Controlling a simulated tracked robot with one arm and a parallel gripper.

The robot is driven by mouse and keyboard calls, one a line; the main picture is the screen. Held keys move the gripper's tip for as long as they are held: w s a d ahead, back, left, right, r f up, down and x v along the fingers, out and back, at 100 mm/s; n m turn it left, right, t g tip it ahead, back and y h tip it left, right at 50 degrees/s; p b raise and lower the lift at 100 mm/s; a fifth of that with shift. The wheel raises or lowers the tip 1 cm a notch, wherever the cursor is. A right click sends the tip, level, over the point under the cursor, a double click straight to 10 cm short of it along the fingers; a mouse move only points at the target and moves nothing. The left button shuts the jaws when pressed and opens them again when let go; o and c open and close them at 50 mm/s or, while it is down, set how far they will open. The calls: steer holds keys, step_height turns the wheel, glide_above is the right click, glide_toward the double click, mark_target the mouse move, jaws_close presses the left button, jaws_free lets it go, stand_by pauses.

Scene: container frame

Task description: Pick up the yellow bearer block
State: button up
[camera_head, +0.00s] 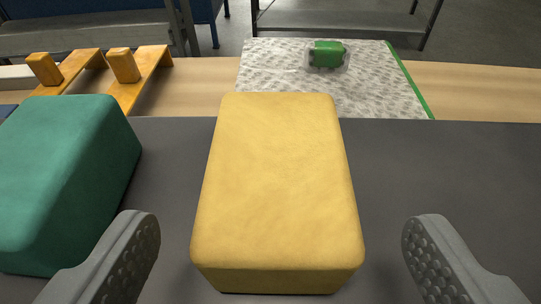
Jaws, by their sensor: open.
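The yellow bearer block (279,190) lies on a dark grey surface (440,170) in the middle of the head camera view. It has rounded edges and its long side runs away from me. My gripper (280,255) is open, with one grey dimpled finger on each side of the block's near end. Both fingers are apart from the block, with a gap left and right. Nothing is held. The fingers' lower parts run out of the picture.
A green block (65,180) lies close to my left finger. Beyond the dark surface is a wooden top with orange stands (140,75) and a speckled white sheet (330,90) bearing a small green item (327,55). The dark surface right of the yellow block is clear.

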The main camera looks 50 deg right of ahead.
mark_target(277, 186)
steer(key=x, duration=0.3)
steer(key=shift+w+f, duration=0.1)
steer(key=shift+w, duration=0.1)
steer(key=c, duration=1.1)
steer(key=shift+o, duration=0.2)
